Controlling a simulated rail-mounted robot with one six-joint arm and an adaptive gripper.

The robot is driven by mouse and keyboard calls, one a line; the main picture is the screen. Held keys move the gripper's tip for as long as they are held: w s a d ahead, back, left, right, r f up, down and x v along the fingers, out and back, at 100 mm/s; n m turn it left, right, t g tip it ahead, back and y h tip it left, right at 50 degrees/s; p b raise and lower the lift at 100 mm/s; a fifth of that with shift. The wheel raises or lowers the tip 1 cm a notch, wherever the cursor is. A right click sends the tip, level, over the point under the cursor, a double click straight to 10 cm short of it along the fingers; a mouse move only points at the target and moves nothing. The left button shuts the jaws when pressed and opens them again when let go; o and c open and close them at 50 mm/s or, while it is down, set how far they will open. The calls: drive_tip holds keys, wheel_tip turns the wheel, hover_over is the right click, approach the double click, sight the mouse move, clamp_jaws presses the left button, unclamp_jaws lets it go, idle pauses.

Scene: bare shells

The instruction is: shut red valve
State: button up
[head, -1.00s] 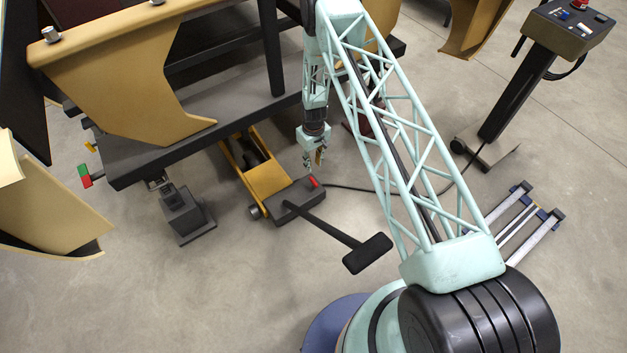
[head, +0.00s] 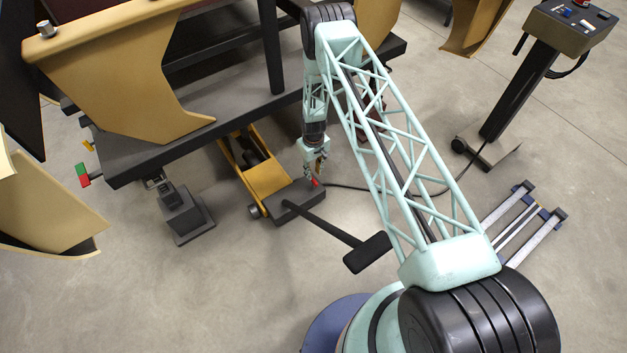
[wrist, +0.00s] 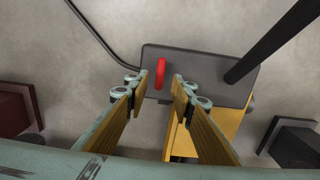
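The red valve (wrist: 161,73) is a small red lever on the dark grey block of the floor jack. In the head view it shows as a small red spot (head: 315,183) at the block's right end. My gripper (wrist: 158,85) is open and empty, its two fingers pointing at the block. In the wrist view the red valve lies between the finger lines, nearer the left fingertip. In the head view my gripper (head: 315,170) hangs just above and behind the valve. I cannot tell whether a finger touches it.
The jack's yellow body (head: 262,175) runs back under the dark platform (head: 200,135). Its black handle (head: 330,228) sticks out to the front right. A black cable (wrist: 92,35) leaves the block. A grey stand (head: 185,212) is to the left. Open floor lies in front.

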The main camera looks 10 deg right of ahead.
sight(314, 179)
drive_tip(key=shift+f+b, duration=0.65)
drive_tip(key=shift+f, duration=2.15)
drive_tip(key=shift+c, duration=0.8)
clamp_jaws()
